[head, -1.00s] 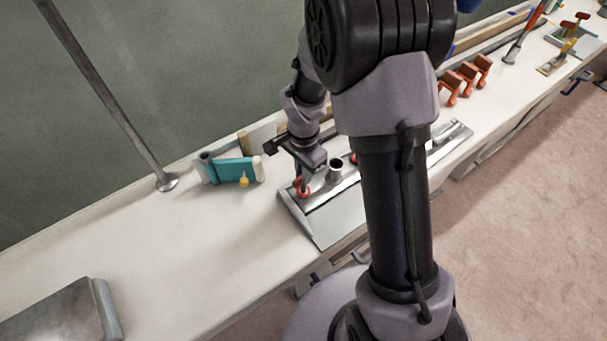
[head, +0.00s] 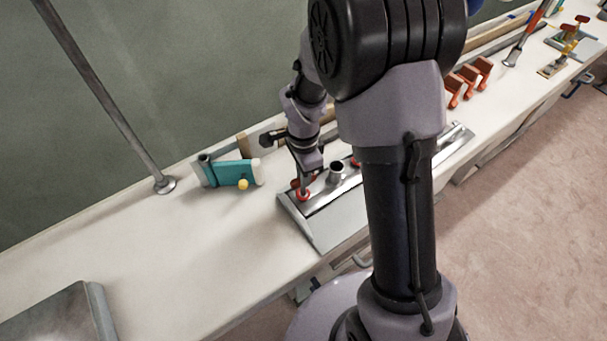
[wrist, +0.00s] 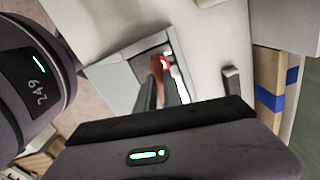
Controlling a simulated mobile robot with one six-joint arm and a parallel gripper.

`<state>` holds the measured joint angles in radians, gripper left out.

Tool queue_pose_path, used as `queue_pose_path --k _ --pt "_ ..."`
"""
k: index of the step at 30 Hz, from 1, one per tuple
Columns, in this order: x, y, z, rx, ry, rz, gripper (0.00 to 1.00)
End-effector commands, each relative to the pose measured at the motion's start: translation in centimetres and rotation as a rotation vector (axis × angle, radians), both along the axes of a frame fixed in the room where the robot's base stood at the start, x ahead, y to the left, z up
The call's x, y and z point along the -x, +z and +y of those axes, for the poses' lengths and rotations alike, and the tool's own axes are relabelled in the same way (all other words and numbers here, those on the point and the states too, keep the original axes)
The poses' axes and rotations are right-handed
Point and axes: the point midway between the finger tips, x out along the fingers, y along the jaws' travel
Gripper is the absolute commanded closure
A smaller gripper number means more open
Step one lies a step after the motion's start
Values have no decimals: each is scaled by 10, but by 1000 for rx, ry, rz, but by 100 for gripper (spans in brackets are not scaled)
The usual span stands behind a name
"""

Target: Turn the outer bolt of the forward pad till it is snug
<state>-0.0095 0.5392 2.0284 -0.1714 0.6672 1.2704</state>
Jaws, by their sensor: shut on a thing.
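The forward pad (head: 325,228) is a grey metal plate piece with a raised rail on the bench, partly hidden behind my arm. The outer bolt (head: 303,195) is red and stands at the near-left end of the rail. My gripper (head: 302,184) points down onto it and is shut on its red head. In the wrist view the fingers (wrist: 165,86) close around the red bolt head (wrist: 160,64). A second red bolt (head: 356,161) shows farther along the rail, beside my arm. How far the bolt is threaded in cannot be seen.
A short metal tube (head: 336,170) stands on the rail close to my gripper. A teal tool with a yellow knob (head: 233,173) lies to the left. A metal pole (head: 165,184) rises from the bench. Orange clamps (head: 467,80) stand beyond.

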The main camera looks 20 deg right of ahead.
Motion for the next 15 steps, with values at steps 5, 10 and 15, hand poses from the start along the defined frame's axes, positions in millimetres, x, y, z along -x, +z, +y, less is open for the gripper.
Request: queue_pose_path --k 5,10,15 --pt "-2 2 0 0 1 -7 85" --pt "-2 1 0 0 1 -4 67" --pt "-1 1 0 0 1 -3 67"
